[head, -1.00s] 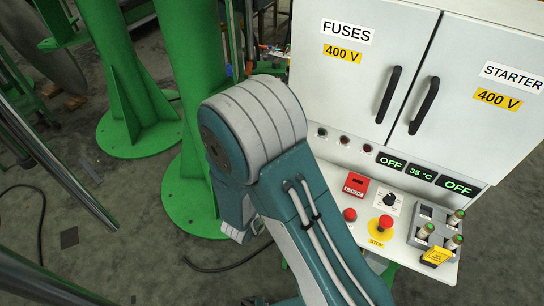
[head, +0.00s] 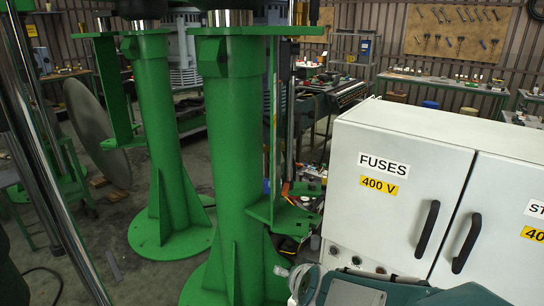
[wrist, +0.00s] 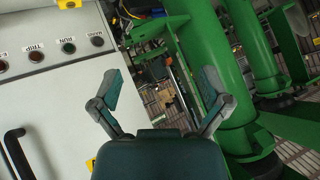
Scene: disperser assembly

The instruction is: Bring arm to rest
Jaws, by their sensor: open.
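My gripper (wrist: 161,92) shows in the wrist view with its two fingers spread wide and nothing between them. It is open in front of the gap between the white cabinet (wrist: 57,90) and the green column (wrist: 195,60). In the head view, part of my arm (head: 350,293) shows low at the bottom edge, in front of the cabinet (head: 400,140). My gripper cannot be made out in the head view.
Green columns (head: 232,150) with wide floor flanges stand left of the cabinet. The cabinet's two doors have black handles (head: 427,229). Workbenches (head: 445,84) and a tool board (head: 460,30) are at the back. Clutter lies on the floor between column and cabinet.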

